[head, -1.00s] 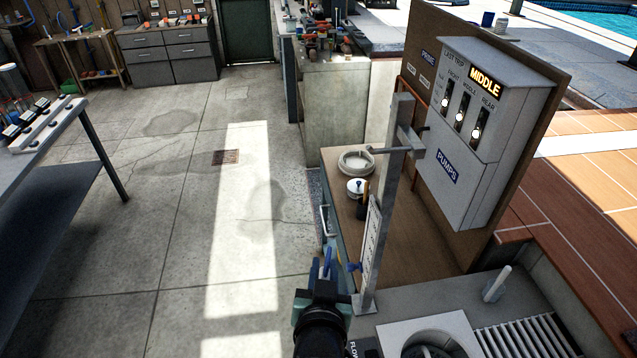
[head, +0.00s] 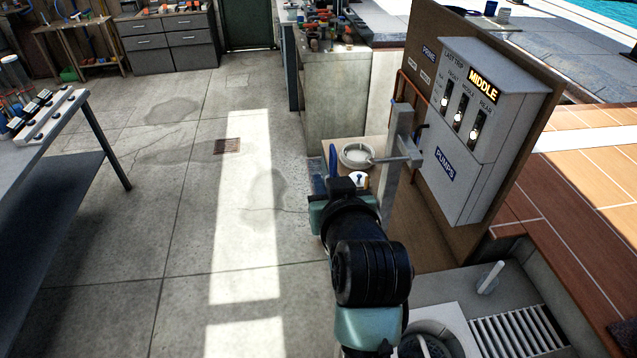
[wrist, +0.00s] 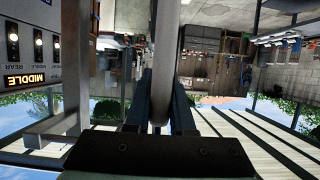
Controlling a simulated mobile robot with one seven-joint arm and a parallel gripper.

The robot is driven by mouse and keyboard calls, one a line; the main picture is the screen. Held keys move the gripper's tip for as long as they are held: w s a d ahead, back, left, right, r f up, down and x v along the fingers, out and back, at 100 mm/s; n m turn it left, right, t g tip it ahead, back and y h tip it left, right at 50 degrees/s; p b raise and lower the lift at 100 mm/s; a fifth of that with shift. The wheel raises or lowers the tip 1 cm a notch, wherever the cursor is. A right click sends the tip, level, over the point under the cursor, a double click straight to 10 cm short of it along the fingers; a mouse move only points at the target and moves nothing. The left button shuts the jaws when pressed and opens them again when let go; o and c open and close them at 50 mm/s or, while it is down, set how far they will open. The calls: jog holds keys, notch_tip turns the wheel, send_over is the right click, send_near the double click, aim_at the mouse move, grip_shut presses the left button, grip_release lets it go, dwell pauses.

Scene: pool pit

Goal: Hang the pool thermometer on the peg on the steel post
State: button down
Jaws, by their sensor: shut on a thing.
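In the wrist view, which is upside down, my gripper (wrist: 158,108) is shut on a long grey tube, seemingly the pool thermometer (wrist: 166,55). In the head view my wrist hides most of it; a blue piece shows at my fingertips, and I cannot tell whether it is finger or thermometer. The post also shows left in the wrist view (wrist: 76,65). My gripper is left of the peg and apart from it.
The pump box (head: 470,140) on its brown board is right of the post. A round pale ring (head: 356,154) lies on the bench behind. A grate (head: 520,335) and short white stub (head: 491,277) are at lower right. Open floor (head: 180,220) lies left.

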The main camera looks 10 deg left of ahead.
jog(key=w+d+f+b, duration=0.1)
jog(key=w+d+b, duration=0.1)
jog(key=d, duration=0.4)
jog(key=shift+d+f+b, duration=0.3)
jog(key=shift+f+b, duration=0.05)
jog(key=shift+b, duration=0.05)
dwell(0.4)
jog(key=shift+w, duration=0.1)
dwell(0.4)
jog(key=c, duration=0.7)
grip_release()
